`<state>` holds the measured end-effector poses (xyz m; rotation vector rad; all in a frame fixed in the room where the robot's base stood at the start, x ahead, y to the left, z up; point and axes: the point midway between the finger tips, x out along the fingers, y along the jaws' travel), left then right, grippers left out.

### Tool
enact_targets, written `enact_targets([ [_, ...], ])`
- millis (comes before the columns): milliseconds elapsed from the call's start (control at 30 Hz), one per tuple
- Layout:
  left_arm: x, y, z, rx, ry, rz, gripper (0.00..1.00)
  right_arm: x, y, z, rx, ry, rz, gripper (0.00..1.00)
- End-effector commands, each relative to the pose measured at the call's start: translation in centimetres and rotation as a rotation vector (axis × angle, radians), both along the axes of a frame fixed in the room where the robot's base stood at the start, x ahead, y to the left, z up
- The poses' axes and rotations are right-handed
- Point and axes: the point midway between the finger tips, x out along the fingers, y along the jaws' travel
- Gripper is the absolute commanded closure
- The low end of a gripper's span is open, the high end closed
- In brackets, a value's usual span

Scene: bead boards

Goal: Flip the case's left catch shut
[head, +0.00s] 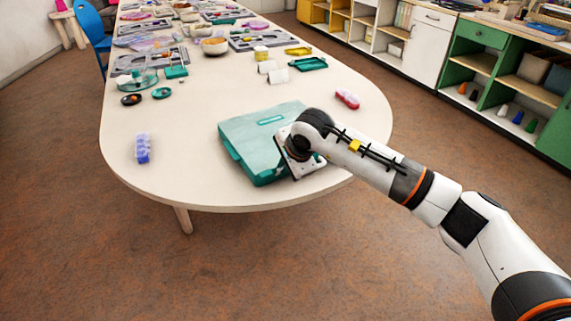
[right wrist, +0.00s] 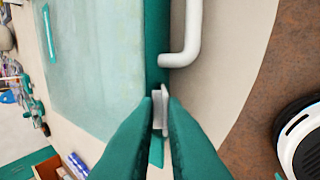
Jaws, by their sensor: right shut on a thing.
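The closed teal case (head: 262,130) lies near the table's rounded front end, a handle patch on its lid. My right gripper (head: 298,168) is over its front right edge in the head view; its hand hides that edge, the catch and the fingertips. In the right wrist view the case lid (right wrist: 95,60) fills the left, and a white handle (right wrist: 192,35) sticks out from its dark teal edge. Below the handle, the teal fingers of the right gripper (right wrist: 160,103) are closed around a small pale grey catch (right wrist: 158,108) at that edge. My left gripper is out of view.
A purple-and-white bead box (head: 142,148) stands left of the case, and a red one (head: 347,98) lies to its right. The tabletop directly around the case is clear.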

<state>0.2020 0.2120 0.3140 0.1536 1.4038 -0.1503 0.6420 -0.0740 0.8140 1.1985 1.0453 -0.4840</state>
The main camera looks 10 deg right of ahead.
Motion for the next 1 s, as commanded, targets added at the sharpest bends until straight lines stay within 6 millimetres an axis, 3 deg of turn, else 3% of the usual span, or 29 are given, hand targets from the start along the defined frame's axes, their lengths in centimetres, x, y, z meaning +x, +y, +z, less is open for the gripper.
enact_targets([
  [133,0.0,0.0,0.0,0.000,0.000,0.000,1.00,-0.1,-0.1,-0.3,-0.003,0.007,-0.001,1.00],
  [167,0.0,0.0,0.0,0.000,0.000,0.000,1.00,-0.1,-0.1,-0.3,-0.003,0.007,-0.001,0.85],
  [233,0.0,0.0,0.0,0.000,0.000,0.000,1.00,-0.1,-0.1,-0.3,-0.002,0.007,-0.001,0.75],
  [633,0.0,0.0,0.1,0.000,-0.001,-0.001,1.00,-0.4,-0.2,0.8,0.001,-0.001,0.001,0.75],
  [1000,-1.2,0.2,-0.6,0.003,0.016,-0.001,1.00,-4.0,-1.8,7.1,-0.001,-0.001,0.000,0.75],
])
